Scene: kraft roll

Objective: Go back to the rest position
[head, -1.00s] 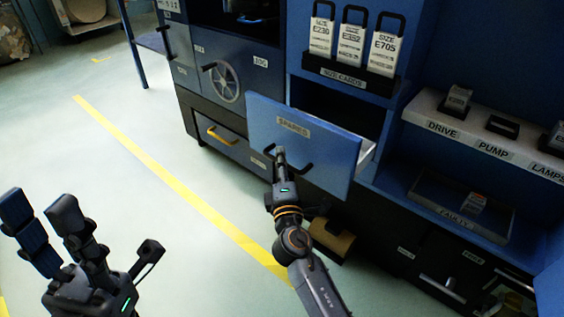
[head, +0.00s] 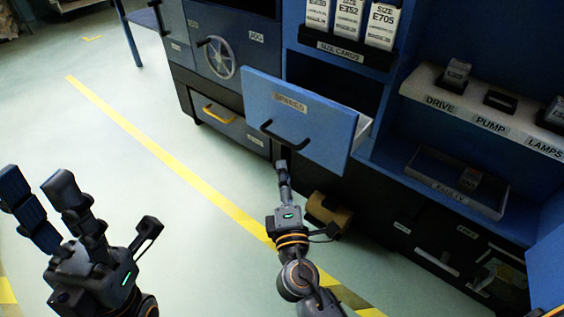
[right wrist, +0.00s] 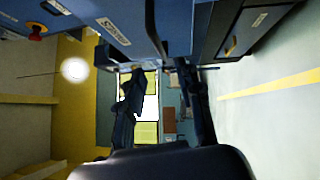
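My left gripper (head: 88,205) is at the lower left of the head view, fingers spread and empty. My right gripper (head: 284,175) is at the lower middle, just below the handle (head: 285,136) of the blue drawer (head: 310,108) and apart from it in the picture. The right wrist view shows its fingers (right wrist: 163,105) apart with nothing held between them. The drawer, labelled SPARES, stands pulled out from the blue cabinet. Its inside is mostly hidden behind its front.
Size cards (head: 348,20) stand in a holder above the drawer. A shelf (head: 470,118) labelled DRIVE, PUMP and LAMPS and a FAULTY tray (head: 455,188) are to the right. A brown roll (head: 328,213) is low behind my right arm. Open floor with a yellow line (head: 160,150) lies left.

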